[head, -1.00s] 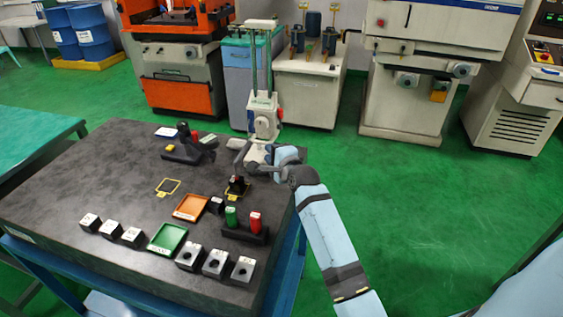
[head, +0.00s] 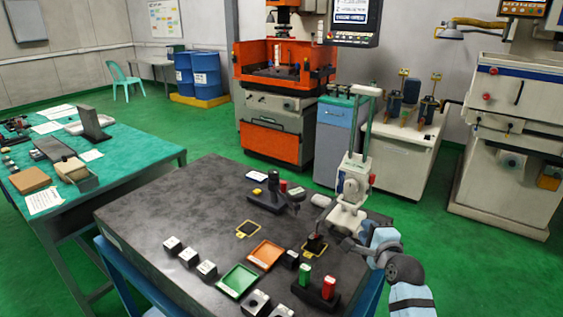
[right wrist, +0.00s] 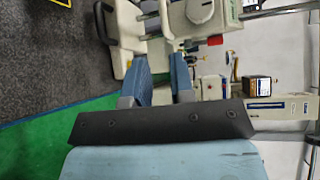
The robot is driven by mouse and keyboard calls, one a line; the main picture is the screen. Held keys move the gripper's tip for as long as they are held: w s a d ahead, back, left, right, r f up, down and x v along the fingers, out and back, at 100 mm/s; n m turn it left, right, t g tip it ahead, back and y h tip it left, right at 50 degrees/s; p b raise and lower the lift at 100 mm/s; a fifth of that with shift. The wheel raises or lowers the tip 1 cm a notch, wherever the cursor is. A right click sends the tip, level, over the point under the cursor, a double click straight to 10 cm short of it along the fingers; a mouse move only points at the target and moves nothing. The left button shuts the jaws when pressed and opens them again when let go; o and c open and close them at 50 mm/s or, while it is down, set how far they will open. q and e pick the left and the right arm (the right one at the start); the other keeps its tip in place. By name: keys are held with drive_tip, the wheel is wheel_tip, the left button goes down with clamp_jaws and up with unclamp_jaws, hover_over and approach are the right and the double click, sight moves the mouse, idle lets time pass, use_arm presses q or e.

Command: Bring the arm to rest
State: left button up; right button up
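My right arm comes in from the lower right in the head view. Its gripper (head: 348,243) is over the right edge of the dark tabletop, just in front of the white bench press (head: 352,185). In the right wrist view the two blue fingers of this gripper (right wrist: 160,65) stand apart with nothing held between them. Parts of a pale machine and a grey floor or table surface show beyond them. My left arm and gripper are not in view.
The dark table (head: 160,212) holds a green tray (head: 238,281), an orange tray (head: 266,254), several metal blocks, a black block (head: 313,245) and a stand with green and red cylinders (head: 316,290). A green-topped table (head: 120,150) stands left. Green floor lies right.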

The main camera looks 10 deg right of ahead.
drive_tip(key=s+a+f+n+g, duration=0.35)
drive_tip(key=s+n, duration=0.35)
drive_tip(key=s, duration=0.5)
drive_tip(key=s+a+f+n+g, duration=0.3)
drive_tip(key=s+f+n+g, duration=0.15)
drive_tip(key=s+n, duration=0.5)
drive_tip(key=s+a+f+n+g, duration=0.3)
drive_tip(key=s+n+g, duration=0.25)
drive_tip(key=s, duration=0.75)
drive_tip(key=w+a+f+n+t+y+p, duration=0.1)
drive_tip(key=w+a+f+t+y+p, duration=0.2)
drive_tip(key=w+a+f+t+p, duration=0.2)
drive_tip(key=shift+w+a+f+t+y+p, duration=0.4)
drive_tip(key=shift+a+f+t, duration=0.25)
drive_tip(key=shift+f+t, duration=0.95)
drive_tip(key=shift+r, duration=0.1)
